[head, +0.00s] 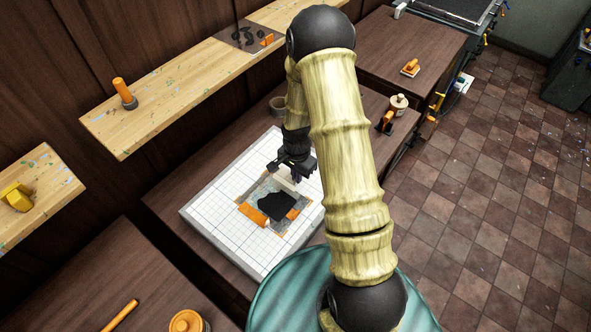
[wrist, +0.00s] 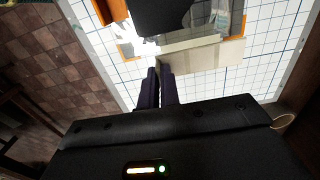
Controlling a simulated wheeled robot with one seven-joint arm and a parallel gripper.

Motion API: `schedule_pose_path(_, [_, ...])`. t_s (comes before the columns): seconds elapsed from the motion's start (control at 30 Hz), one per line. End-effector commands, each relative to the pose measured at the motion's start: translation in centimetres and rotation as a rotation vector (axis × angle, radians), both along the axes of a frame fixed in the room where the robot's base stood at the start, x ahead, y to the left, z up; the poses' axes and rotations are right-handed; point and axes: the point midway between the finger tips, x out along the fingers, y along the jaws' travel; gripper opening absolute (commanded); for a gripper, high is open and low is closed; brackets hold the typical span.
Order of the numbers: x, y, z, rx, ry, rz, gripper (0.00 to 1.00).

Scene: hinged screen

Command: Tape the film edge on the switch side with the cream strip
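The cream strip (wrist: 205,56) lies along the near edge of the film and frame piece in the wrist view, and it looks flat. In the head view it (head: 286,181) is partly hidden by my gripper. I cannot make out the switch.
Orange pieces (head: 252,214) lie at the panel's corner on the gridded board (head: 205,212). A roll (head: 278,104) stands behind the board. The board's left part is clear.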

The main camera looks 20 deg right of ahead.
Motion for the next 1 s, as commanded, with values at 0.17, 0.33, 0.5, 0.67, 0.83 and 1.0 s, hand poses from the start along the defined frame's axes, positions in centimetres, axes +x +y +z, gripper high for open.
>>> schedule_pose_path(0.17, [0.0, 0.1, 0.0, 0.0, 0.0, 0.002, 0.0])
schedule_pose_path(0.33, [-0.1, 0.2, -0.2, 0.0, 0.0, 0.002, 0.0])
schedule_pose_path(0.5, [-0.1, 0.1, -1.4, 0.0, 0.0, 0.001, 0.0])
schedule_pose_path(0.67, [-0.1, 0.2, -2.8, -0.001, 0.001, 0.002, 0.0])
schedule_pose_path(0.83, [-0.1, -0.1, -4.0, 0.0, 0.0, -0.004, 0.0])
schedule_pose_path(1.0, [-0.1, -0.3, -4.6, 0.0, 0.0, -0.008, 0.0])
